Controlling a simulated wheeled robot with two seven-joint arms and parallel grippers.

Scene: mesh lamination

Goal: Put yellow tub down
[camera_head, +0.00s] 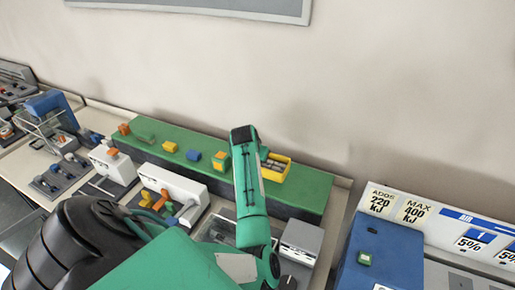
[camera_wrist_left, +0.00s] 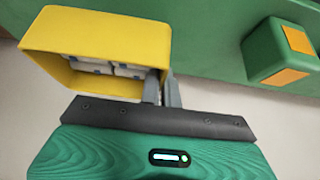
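The yellow tub (camera_head: 284,171) is at the right part of the long green board, beside my left gripper. In the left wrist view the yellow tub (camera_wrist_left: 95,30) is seen open end on, with several whitish blocks with dark marks inside. My left gripper (camera_wrist_left: 163,85) has its two grey fingers on either side of the tub's right wall, gripping it. In the head view the arm hides most of these fingers. I cannot tell whether the tub touches the green board (camera_head: 310,188) or hangs just above it. My right gripper is in neither view.
A green block with orange faces (camera_wrist_left: 285,50) sits on the board near the tub; small yellow (camera_head: 170,146) and blue (camera_head: 194,155) blocks lie further left. White machines (camera_head: 172,190) stand in front. A blue box (camera_head: 385,255) is at right. The board's right end is clear.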

